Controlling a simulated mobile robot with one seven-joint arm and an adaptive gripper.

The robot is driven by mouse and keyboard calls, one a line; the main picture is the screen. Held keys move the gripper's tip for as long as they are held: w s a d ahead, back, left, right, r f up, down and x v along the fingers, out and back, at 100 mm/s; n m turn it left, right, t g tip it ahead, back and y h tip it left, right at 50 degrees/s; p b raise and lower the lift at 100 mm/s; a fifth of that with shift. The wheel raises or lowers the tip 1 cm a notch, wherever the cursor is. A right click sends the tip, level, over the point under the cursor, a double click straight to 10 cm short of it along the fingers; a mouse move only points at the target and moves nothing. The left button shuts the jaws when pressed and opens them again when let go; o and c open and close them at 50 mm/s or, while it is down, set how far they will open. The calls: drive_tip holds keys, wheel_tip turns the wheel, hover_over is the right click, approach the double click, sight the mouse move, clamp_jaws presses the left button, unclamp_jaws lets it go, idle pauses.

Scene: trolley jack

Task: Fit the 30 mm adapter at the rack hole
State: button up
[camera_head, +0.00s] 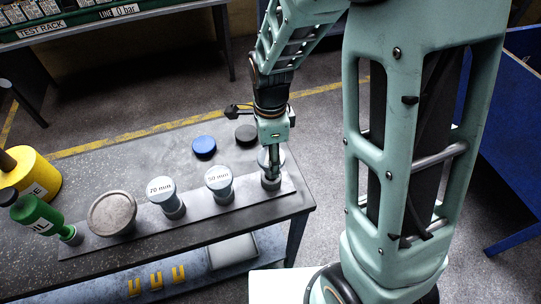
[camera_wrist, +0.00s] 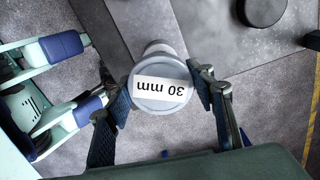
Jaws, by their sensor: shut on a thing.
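The 30 mm adapter is a grey round-topped piece with a white label (camera_wrist: 161,90) in the wrist view. In the head view the adapter (camera_head: 271,182) is at the right end of the long grey strip (camera_head: 242,198) on the bench. My gripper (camera_head: 271,158) is above it, pointing down, shut on it; in the wrist view my gripper's fingers (camera_wrist: 162,98) lie on both sides of its head. I cannot tell whether its lower end sits in the strip or just above; any hole there is hidden. A 50 mm adapter (camera_head: 219,182) and a 70 mm adapter (camera_head: 163,194) stand on the strip.
A wide grey disc (camera_head: 112,213) and a green-handled tool (camera_head: 36,213) are further left on the strip. A blue disc (camera_head: 204,146) and a black disc (camera_head: 245,134) lie behind it. A yellow cylinder (camera_head: 30,175) stands far left. A bench marked TEST RACK (camera_head: 40,30) is at the back.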

drive_tip(key=shift+f+b, duration=1.6)
drive_tip(key=shift+f, duration=0.5)
drive_tip(key=o, duration=1.4)
drive_tip(key=shift+c, duration=0.2)
drive_tip(key=shift+f, duration=0.1)
wheel_tip(320, 180, up, 12)
drive_tip(key=shift+r, duration=0.1)
